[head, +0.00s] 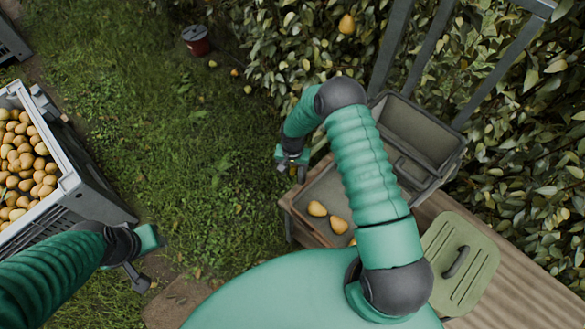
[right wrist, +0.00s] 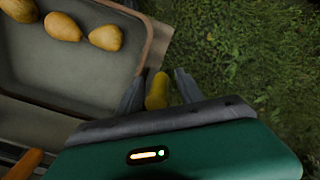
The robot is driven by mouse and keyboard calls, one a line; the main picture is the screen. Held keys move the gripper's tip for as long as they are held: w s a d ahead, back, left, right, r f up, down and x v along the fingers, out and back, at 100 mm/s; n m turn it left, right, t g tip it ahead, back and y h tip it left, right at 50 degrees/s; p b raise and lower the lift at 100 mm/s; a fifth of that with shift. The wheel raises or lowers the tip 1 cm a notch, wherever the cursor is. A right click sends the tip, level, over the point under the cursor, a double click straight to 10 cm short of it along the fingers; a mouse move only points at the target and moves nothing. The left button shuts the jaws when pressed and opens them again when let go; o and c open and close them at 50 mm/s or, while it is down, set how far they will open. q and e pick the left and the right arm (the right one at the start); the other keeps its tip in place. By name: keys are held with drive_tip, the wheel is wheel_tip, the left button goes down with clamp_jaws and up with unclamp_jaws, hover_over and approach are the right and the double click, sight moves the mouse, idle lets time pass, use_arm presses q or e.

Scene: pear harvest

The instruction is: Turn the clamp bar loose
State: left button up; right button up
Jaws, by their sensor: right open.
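An orange bar (right wrist: 22,163) enters the lower left corner of the right wrist view. Only its end shows, and I cannot tell whether it is the clamp bar. No clamp bar can be made out in the head view; my right arm covers part of the bench. My right gripper (head: 292,165) is open beside the tray's left corner. In the right wrist view a yellow pear-shaped thing (right wrist: 157,91) shows between its fingers, which stand apart from it. My left gripper (head: 143,260) is beside the crate at the left; its jaws are unclear.
A shallow grey tray (head: 300,203) with a few pears (head: 317,208) sits on the wooden bench (head: 525,290). A grey bin (head: 420,132) and a green lid (head: 440,290) are nearby. A pear-filled crate (head: 90,195) stands left. Grass between is open; a hedge borders the right.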

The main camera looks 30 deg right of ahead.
drive_tip(key=shift+f, duration=0.25)
